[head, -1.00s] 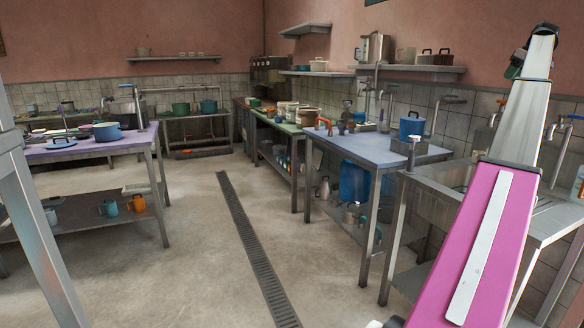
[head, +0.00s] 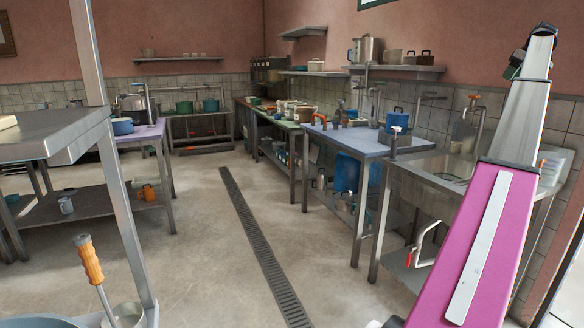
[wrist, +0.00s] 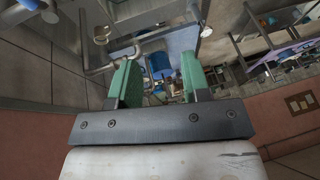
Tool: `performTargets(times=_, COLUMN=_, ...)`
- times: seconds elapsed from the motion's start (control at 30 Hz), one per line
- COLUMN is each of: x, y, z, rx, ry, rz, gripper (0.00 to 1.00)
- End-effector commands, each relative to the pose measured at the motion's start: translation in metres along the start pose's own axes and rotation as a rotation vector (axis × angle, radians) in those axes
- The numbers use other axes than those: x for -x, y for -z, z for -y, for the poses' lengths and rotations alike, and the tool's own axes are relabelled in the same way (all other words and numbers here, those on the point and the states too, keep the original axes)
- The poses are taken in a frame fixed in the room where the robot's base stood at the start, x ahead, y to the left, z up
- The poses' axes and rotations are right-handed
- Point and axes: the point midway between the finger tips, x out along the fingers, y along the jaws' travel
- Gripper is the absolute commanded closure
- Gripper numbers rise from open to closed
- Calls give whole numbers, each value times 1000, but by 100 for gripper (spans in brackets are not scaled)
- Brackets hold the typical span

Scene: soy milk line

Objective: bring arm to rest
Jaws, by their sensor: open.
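My arm, pink and white, rises at the right of the head view, with its far end high at the upper right. My gripper shows in the wrist view (wrist: 158,85), with its two green fingers apart and nothing between them. In the head view only a small dark part of the gripper's end shows at the top of the arm, too small to read. The wrist view is tilted, and beyond the fingers it shows the blue worktop and a blue pot some way off.
A blue-topped table (head: 352,140) and a steel sink (head: 425,180) stand along the right wall, beside my arm. A steel table (head: 45,130) stands close at the left. A wooden-handled utensil (head: 90,260) is at the lower left. The floor along the drain grate (head: 255,235) is clear.

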Motion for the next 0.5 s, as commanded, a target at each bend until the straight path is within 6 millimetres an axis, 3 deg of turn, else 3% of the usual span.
performTargets(times=0.33, x=-63, y=6, z=18, rx=-26, ry=5, rz=17, gripper=57)
performTargets(times=0.5, x=-112, y=10, z=34, rx=-48, ry=7, rz=31, gripper=57)
